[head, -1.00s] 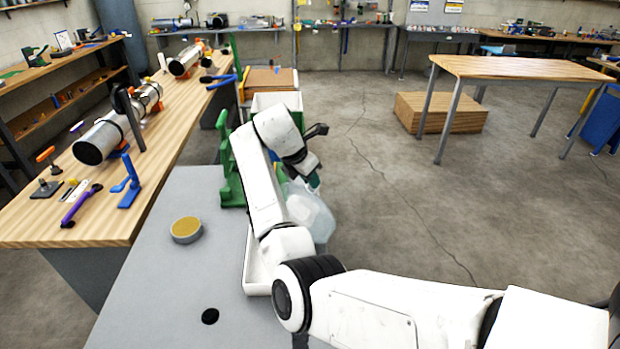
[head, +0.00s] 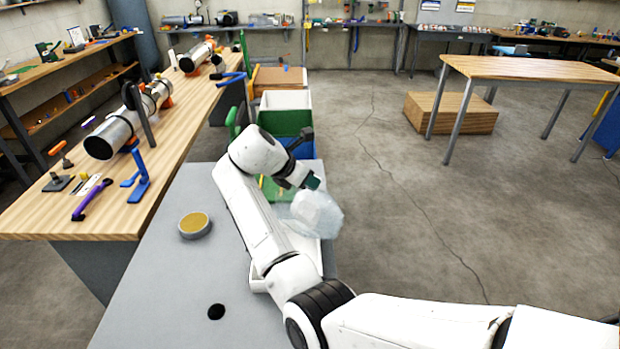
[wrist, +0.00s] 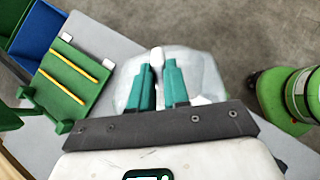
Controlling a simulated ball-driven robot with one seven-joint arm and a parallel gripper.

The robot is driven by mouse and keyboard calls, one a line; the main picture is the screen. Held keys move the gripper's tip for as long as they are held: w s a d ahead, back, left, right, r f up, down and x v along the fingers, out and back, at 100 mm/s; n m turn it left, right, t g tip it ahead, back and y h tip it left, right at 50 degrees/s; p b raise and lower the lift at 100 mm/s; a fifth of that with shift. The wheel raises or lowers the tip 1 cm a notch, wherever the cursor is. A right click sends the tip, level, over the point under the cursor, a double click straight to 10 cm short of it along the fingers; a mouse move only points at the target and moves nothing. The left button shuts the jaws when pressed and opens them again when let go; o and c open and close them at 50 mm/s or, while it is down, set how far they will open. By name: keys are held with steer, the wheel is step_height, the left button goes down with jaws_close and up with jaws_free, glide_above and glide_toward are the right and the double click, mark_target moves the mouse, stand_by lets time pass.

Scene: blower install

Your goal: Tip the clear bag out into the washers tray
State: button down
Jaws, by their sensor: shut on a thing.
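The clear bag (head: 318,214) is a translucent, pale bundle at the end of my arm, above the right side of the grey table. My gripper (head: 313,183) is shut on it. In the wrist view, the teal fingers of my gripper (wrist: 161,90) have the clear bag (wrist: 199,72) between and beyond them. The bag's contents and mouth cannot be made out. A white tray (head: 258,284) lies on the table, mostly hidden by my arm; its right part shows beneath the bag. I cannot tell whether it is the washers tray.
A green fixture with yellow rods (wrist: 60,92) stands on the table beside the bag. Green and blue bins (head: 285,122) stand beyond the table. A round yellow-topped tin (head: 194,225) and a dark hole (head: 216,312) are on the left. Open floor lies to the right.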

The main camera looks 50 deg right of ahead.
steer(key=shift+w+a+g+h, duration=0.15)
steer(key=shift+a+h, duration=0.5)
steer(key=shift+a, duration=0.05)
steer(key=shift+w+a+g+h, duration=0.1)
steer(key=shift+a+g+h, duration=0.05)
steer(key=shift+a+h, duration=0.5)
steer(key=shift+f, duration=0.1)
steer(key=shift+s+d+y, duration=0.15)
steer(key=shift+d+y, duration=0.65)
steer(key=shift+d+r, duration=0.15)
steer(key=shift+r, duration=0.05)
